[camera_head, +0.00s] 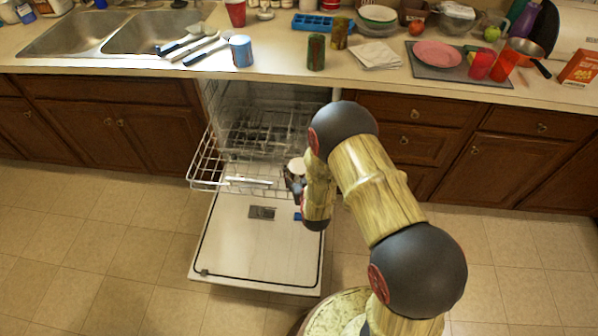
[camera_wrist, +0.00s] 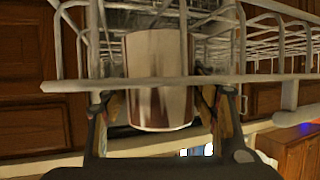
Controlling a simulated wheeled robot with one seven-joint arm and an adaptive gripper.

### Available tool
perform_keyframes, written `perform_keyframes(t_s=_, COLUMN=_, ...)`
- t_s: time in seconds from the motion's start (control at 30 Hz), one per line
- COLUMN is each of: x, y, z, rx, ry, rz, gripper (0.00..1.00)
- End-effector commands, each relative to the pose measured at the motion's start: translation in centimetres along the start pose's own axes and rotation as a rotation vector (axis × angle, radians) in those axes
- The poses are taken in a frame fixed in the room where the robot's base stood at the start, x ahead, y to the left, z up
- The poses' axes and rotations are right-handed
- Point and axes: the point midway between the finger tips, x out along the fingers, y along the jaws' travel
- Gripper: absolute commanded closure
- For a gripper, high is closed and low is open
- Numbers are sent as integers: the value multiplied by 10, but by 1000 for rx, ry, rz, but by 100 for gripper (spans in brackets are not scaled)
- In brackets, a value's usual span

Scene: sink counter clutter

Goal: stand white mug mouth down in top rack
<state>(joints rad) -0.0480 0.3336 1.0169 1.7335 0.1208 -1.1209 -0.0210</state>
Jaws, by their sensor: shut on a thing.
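The white mug (camera_wrist: 158,80), with brown vertical stripes, is between the two fingers of my gripper (camera_wrist: 160,105) in the wrist view. The fingers are shut on its sides. In the head view the mug (camera_head: 297,166) shows as a small pale round at the right part of the rack's front. My gripper (camera_head: 294,184) is just below it there, partly hidden by my arm. The top rack (camera_head: 212,166) is pulled out of the open dishwasher. Its wires cross close to the mug in the wrist view. I cannot tell which way the mouth faces or whether the mug touches the rack.
The dishwasher door (camera_head: 255,240) lies open below the rack. A blue mug (camera_head: 241,51), a dark green can (camera_head: 316,52) and several utensils (camera_head: 195,45) stand or lie on the counter above. The left part of the rack looks empty.

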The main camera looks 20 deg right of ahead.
Motion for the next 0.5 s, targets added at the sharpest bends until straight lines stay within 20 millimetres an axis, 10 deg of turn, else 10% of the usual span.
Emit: perform_keyframes(t_s=0.5, x=2, y=0, z=3, rx=0, ry=2, rz=0, gripper=77)
